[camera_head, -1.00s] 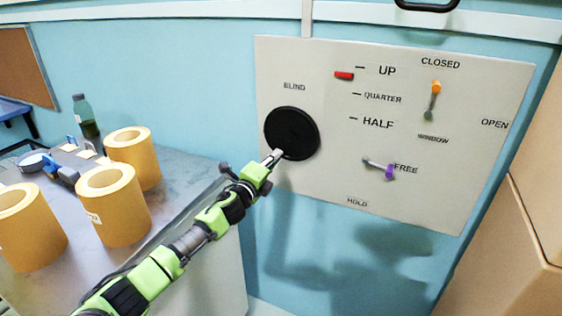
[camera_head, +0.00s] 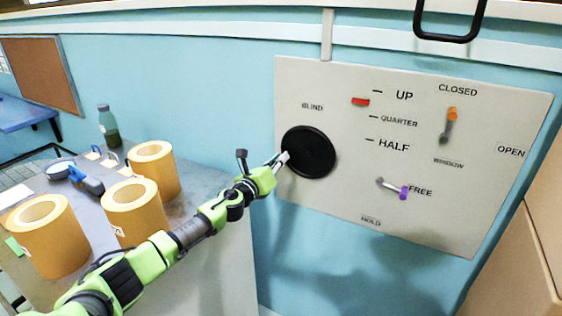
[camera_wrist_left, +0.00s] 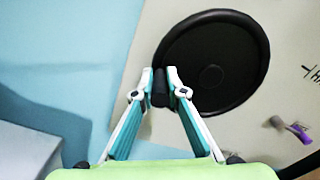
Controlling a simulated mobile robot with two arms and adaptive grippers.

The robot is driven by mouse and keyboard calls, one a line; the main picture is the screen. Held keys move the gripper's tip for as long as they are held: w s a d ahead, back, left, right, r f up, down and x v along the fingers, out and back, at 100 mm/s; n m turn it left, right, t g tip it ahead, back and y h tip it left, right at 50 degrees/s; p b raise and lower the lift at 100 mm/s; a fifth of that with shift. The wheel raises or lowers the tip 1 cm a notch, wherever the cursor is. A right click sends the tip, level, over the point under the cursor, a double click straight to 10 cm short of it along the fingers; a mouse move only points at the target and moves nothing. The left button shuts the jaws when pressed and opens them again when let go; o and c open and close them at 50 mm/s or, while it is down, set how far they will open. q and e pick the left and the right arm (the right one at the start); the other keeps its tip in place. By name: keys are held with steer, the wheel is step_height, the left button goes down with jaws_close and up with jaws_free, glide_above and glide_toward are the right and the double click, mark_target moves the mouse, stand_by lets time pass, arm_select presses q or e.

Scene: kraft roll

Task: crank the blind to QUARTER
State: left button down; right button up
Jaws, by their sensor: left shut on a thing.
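The blind crank is a black round wheel (camera_head: 308,152) under the word BLIND on a pale wall panel (camera_head: 330,220). My left gripper (camera_head: 283,158) is at the wheel's left edge. In the left wrist view the wheel (camera_wrist_left: 225,60) fills the upper middle, and my left gripper (camera_wrist_left: 160,82) is shut on a small dark crank handle (camera_wrist_left: 159,95) at its rim. A red marker (camera_head: 360,101) sits just below the UP tick, above the QUARTER label (camera_head: 399,122) and the HALF label (camera_head: 394,145). My right gripper is out of view.
An orange-tipped window lever (camera_head: 451,115) points up toward CLOSED. A purple-tipped lever (camera_head: 403,191) points toward FREE. Several tan rolls (camera_head: 135,210), a green bottle (camera_head: 108,125) and a blue tape dispenser (camera_head: 88,182) stand on a grey bench at left. Brown boxes (camera_head: 510,270) stand at right.

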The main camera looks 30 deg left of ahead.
arm_select(q)
steer(key=shift+a+r+m, duration=0.2)
steer(key=shift+r+m, duration=0.3)
steer(key=shift+r, duration=0.05)
steer(key=c, duration=2)
jaws_free()
steer(key=shift+f, duration=0.1)
steer(key=shift+s, duration=0.15)
steer(key=shift+s, duration=0.25)
steer(key=s, duration=1.1)
steer(key=shift+s+a, duration=0.1)
steer(key=shift+a, duration=0.05)
